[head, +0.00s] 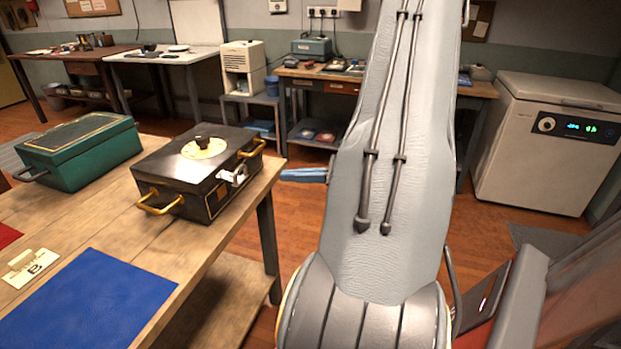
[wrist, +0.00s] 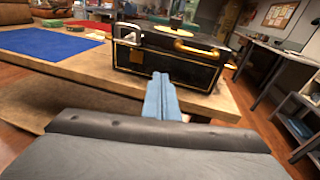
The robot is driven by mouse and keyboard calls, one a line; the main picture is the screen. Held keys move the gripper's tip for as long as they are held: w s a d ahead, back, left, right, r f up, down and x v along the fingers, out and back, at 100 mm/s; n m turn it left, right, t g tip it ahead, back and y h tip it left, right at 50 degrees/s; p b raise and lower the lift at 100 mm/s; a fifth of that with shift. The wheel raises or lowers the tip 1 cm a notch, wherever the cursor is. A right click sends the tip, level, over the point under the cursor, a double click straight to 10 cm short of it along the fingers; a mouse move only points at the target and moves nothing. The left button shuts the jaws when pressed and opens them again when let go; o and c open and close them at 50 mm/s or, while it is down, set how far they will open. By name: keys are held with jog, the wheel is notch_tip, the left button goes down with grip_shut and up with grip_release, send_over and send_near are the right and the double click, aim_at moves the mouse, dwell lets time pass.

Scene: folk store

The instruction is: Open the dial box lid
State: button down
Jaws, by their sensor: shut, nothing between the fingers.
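The dial box is a black box (head: 200,170) with brass handles and a silver latch (head: 233,175) on its front side. Its lid (head: 196,152) looks closed, with a pale round dial and dark knob (head: 203,144) on top. It stands at the right end of the wooden table. My gripper (head: 288,175) has blue fingers and is shut and empty, to the right of the box and apart from it. In the wrist view the black box (wrist: 168,62) is straight ahead, with the latch (wrist: 128,34) at its upper left and my gripper (wrist: 161,80) pointing at its front side.
A green box (head: 80,150) stands left of the dial box. A blue mat (head: 90,300) and a tag marked B (head: 30,267) lie on the wooden table (head: 110,225). A white appliance (head: 540,145) stands at the right. Open floor lies beyond the table.

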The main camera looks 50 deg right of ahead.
jog(key=s+d+m+t+h, duration=0.1)
jog(key=d+m+t+h, duration=0.15)
jog(key=d, duration=0.35)
jog(key=b+x, duration=0.3)
jog(key=x, duration=0.6)
jog(key=shift+w+a, duration=0.2)
jog(key=shift+w+a+y, duration=0.1)
jog(key=shift+w+y, duration=0.15)
dwell(1.7)
jog(key=shift+w+a, duration=0.15)
jog(key=shift+w, duration=0.15)
jog(key=shift+w+a, duration=0.1)
jog(key=shift+w, duration=0.2)
jog(key=shift+w+a, duration=0.15)
jog(key=shift+w, duration=0.2)
jog(key=shift+w+a+b, duration=0.25)
jog(key=shift+w+b, duration=0.1)
jog(key=shift+w, duration=0.25)
jog(key=shift+w+a, duration=0.1)
jog(key=shift+w, duration=0.25)
jog(key=shift+w+a, duration=0.1)
jog(key=shift+w, duration=0.2)
